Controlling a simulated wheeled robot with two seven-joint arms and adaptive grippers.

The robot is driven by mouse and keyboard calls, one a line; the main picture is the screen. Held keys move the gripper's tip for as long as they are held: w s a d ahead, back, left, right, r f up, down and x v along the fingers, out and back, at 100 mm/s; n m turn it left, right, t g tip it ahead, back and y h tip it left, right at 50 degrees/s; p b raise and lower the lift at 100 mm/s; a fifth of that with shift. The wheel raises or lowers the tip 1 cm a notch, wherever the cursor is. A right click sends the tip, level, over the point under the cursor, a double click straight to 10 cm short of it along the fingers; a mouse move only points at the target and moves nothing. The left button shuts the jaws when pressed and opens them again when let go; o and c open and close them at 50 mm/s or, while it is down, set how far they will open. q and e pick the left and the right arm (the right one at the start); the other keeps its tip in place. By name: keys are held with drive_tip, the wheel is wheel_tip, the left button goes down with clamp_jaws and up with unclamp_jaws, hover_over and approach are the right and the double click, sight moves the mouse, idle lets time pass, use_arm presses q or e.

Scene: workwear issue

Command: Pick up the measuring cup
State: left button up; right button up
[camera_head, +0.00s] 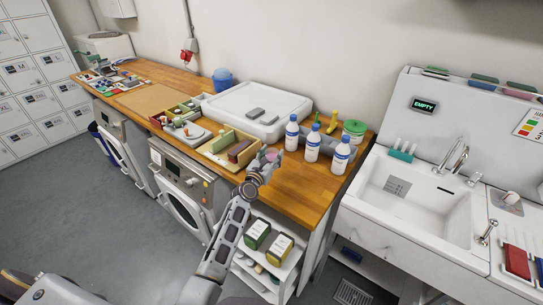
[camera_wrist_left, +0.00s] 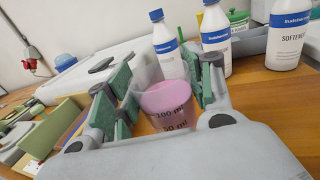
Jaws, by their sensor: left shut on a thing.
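The measuring cup (camera_wrist_left: 166,104) is pink and see-through, with "100 ml" and "50 ml" marks. In the left wrist view it sits upright between the green pads of my left gripper (camera_wrist_left: 160,92), which is shut on it. In the head view my left gripper (camera_head: 262,164) is over the front edge area of the wooden counter, and the cup (camera_head: 271,155) shows as a small pink patch, partly hidden by the fingers. I cannot tell whether the cup's base touches the counter. My right gripper is not in view.
Several white softener bottles (camera_head: 312,144) stand close behind the cup. A grey bin (camera_head: 343,146) and a green-lidded tub (camera_head: 354,130) are behind them. A sink (camera_head: 405,195) is at right.

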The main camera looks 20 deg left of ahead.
use_arm(q)
drive_tip(key=shift+r+p, duration=1.05)
drive_tip(key=shift+r, duration=0.25)
drive_tip(key=shift+r, duration=0.1)
drive_tip(key=shift+r+p, duration=0.3)
drive_tip(key=shift+p, duration=0.1)
idle(0.4)
